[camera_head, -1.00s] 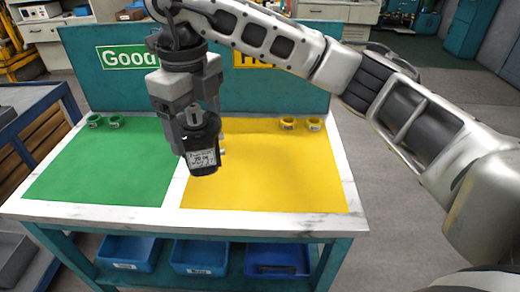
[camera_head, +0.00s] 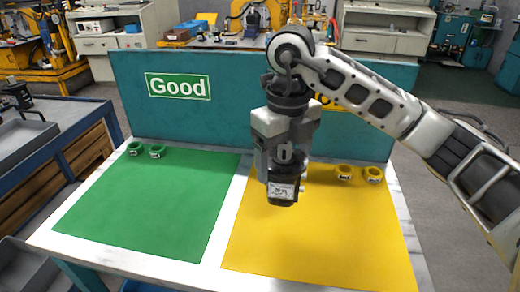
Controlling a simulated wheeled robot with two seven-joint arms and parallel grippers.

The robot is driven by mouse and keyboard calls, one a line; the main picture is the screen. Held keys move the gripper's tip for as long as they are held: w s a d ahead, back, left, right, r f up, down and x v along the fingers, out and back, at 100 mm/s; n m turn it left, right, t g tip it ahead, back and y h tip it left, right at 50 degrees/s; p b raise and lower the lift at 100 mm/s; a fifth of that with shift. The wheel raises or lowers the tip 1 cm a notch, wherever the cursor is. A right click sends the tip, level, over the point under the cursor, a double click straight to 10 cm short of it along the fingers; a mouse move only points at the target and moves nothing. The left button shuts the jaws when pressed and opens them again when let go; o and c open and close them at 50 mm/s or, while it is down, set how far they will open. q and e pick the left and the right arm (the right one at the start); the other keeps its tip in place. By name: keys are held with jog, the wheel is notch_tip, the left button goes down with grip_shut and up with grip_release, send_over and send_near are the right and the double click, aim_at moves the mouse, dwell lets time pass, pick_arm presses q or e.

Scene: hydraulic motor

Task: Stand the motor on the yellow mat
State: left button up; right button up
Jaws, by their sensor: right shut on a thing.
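The motor (camera_head: 283,192) is a small black cylinder-like body with a pale label on its side. My right gripper (camera_head: 284,160) is shut on it from above and holds it roughly upright. In the head view the motor appears over the left part of the yellow mat (camera_head: 330,235). I cannot tell exactly how high its lower end is above the mat. The yellow mat covers the right half of the white-edged table. My left gripper is out of view.
A green mat (camera_head: 150,205) covers the table's left half. Two green rings (camera_head: 146,150) and two yellow rings (camera_head: 359,174) lie near the back edge. A teal back panel (camera_head: 228,110) with a "Good" sign (camera_head: 178,86) stands behind. The yellow mat's front is clear.

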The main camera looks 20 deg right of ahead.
jog(key=s+d+f, duration=0.2)
jog(key=d+f, duration=0.3)
jog(key=f, duration=0.4)
jog(key=shift+d, duration=0.3)
jog(key=shift+f, duration=0.15)
jog(key=shift+f+b, duration=0.15)
jog(key=shift+b, duration=0.15)
jog(key=o, duration=2)
